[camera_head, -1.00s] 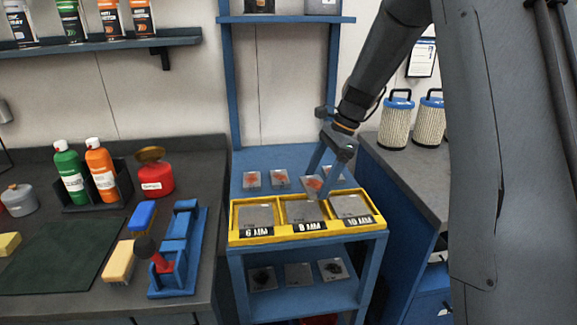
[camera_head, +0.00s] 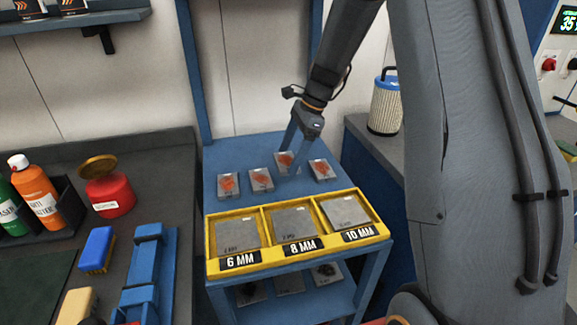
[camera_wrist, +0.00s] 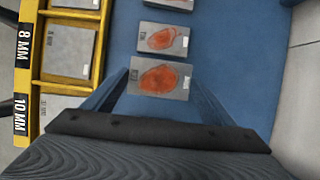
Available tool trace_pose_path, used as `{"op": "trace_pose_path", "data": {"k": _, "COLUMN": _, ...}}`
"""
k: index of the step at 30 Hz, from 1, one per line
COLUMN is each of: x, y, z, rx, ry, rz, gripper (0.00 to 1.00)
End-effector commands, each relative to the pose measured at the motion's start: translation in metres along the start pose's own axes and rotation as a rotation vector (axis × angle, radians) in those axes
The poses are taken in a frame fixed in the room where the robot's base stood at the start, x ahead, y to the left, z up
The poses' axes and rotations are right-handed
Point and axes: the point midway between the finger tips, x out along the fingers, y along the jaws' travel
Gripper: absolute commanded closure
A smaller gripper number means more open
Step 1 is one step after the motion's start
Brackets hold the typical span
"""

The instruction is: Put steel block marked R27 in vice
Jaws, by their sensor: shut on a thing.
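My gripper (camera_head: 294,160) is shut on a small grey steel block (camera_head: 286,162) with an orange-red patch on its face. In the wrist view the held block (camera_wrist: 160,78) sits between the fingertips and looks a little larger than its neighbours. It seems slightly off the blue shelf, but I cannot be sure. Its mark is too small to read. Similar blocks lie in a row: two to the left (camera_head: 228,186) (camera_head: 261,180) and one to the right (camera_head: 321,170). The blue vice (camera_head: 148,275) stands on the dark bench at lower left, partly cut off.
A yellow tray (camera_head: 298,258) with 6, 8 and 10 MM compartments of plates borders the front of the blue shelf (camera_head: 225,150). A blue brush (camera_head: 97,250), a red can (camera_head: 108,196) and bottles stand on the left bench. A filter (camera_head: 386,105) stands at right.

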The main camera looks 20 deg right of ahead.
Motion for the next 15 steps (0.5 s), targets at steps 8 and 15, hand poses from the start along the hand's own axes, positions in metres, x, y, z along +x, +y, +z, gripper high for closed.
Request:
{"op": "trace_pose_path", "data": {"k": 8, "x": 0.016, "y": 0.000, "z": -0.007, "rx": 0.001, "ry": -0.001, "rz": 0.000, "gripper": 0.70}}
{"op": "trace_pose_path", "data": {"k": 15, "x": 0.041, "y": 0.000, "z": -0.018, "rx": 0.002, "ry": -0.001, "rz": -0.001, "gripper": 0.70}}
